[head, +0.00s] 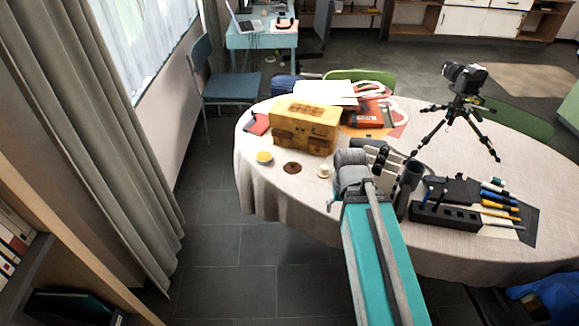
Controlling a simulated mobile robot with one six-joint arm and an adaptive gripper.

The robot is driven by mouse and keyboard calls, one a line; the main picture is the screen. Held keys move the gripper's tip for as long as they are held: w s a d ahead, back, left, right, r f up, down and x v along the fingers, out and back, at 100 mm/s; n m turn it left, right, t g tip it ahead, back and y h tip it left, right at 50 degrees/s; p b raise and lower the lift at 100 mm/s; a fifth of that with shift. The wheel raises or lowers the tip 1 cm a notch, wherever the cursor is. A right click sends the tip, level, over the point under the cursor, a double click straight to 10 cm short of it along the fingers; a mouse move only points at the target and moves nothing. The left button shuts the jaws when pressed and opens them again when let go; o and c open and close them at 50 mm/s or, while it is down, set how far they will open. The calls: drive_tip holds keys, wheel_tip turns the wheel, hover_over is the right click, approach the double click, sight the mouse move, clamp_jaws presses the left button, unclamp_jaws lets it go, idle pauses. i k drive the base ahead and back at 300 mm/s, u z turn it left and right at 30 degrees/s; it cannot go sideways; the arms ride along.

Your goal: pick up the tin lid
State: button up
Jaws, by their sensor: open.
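I cannot tell for sure which object is the tin lid. A small round yellow piece (264,157) with a paler rim lies near the table's front left edge. A flat dark brown disc (292,167) lies to its right. A small cream round piece (324,171) sits further right, close to my arm. My gripper (377,151) is open, over the middle of the table, right of all three and apart from them. My arm's end partly hides it, and I see nothing held in it.
A black camera on a tripod (463,105) stands at right. A dark holder (444,216) and several markers (500,210) lie front right. The white cloth table (258,190) has a bare strip along its left front edge.

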sight(291, 168)
drive_tip(key=k, duration=1.35)
drive_tip(key=u, duration=0.55)
drive_tip(key=i, duration=1.55)
drive_tip(key=z, duration=0.55)
